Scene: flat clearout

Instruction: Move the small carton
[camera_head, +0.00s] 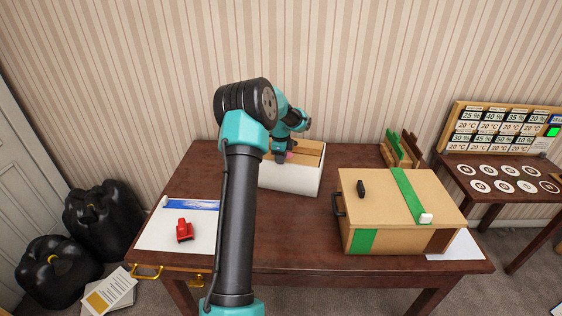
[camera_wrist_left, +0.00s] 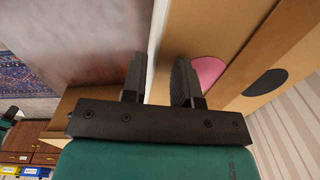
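The smaller carton (camera_head: 290,178), with a white front and brown cardboard on top, stands at the back middle of the table. My left gripper (camera_head: 283,158) is over its left part, pointing down. In the left wrist view the gripper (camera_wrist_left: 160,85) is open, its fingers apart on either side of the carton's white upper edge (camera_wrist_left: 158,35). A pink round patch (camera_wrist_left: 208,72) and a black oval (camera_wrist_left: 265,82) show on the brown cardboard beside the right finger. Whether the fingers touch the wall I cannot tell. My right gripper is in neither view.
A larger cardboard box (camera_head: 378,196) with green tape and a black handle stands at the right. A red object (camera_head: 184,230) lies on a white sheet (camera_head: 158,238) at the left. A green and brown rack (camera_head: 398,152) is behind. My left arm crosses the table's middle.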

